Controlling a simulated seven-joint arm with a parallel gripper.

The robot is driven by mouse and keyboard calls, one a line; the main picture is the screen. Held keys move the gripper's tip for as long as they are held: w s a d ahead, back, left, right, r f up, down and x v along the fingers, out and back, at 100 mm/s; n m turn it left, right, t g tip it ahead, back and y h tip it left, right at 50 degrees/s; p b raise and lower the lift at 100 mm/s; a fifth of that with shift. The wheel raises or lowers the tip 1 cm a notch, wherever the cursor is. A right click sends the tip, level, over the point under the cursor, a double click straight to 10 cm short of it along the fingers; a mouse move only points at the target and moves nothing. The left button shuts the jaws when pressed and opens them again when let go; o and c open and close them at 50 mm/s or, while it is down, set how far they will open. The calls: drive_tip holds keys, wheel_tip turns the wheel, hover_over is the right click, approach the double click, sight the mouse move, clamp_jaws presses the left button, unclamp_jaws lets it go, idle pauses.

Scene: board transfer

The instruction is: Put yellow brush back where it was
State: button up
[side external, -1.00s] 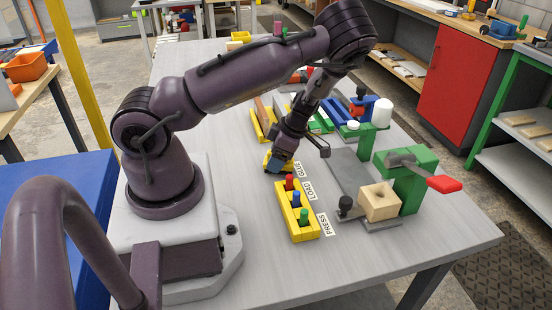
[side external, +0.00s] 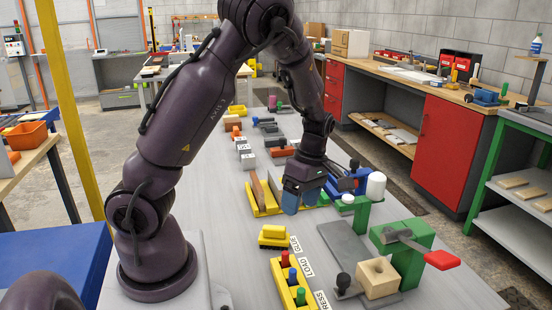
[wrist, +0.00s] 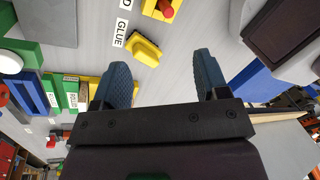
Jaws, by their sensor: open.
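The yellow brush (side external: 273,237) lies on the grey table beside the GLUE label, just behind the yellow peg block. It also shows in the wrist view (wrist: 147,48), beside the word GLUE and apart from my fingers. My gripper (side external: 302,200) is raised above the table, to the right of and beyond the brush. In the wrist view its two blue fingers (wrist: 160,72) are spread wide with nothing between them. The GLUE label (side external: 297,244) lies to the right of the brush.
A yellow block with red, blue and green pegs (side external: 293,288) stands in front of the brush. A yellow holder (side external: 262,211) stands behind it. A grey plate (side external: 345,242) and a green press with red handle (side external: 405,245) are at right.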

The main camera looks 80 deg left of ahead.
drive_tip(key=s+d+r+m+t, duration=0.4)
drive_tip(key=d+r+m, duration=0.2)
drive_tip(key=r+m, duration=0.3)
drive_tip(key=s+d+r+m+t, duration=0.3)
drive_tip(key=r+m, duration=0.6)
drive_tip(key=m, duration=0.6)
drive_tip(key=s+d, duration=0.2)
drive_tip(key=d, duration=0.1)
drive_tip(key=shift+d+r+m+t+y, duration=0.15)
drive_tip(key=shift+r+m+t+y, duration=0.05)
drive_tip(key=shift+m+t+y, duration=0.2)
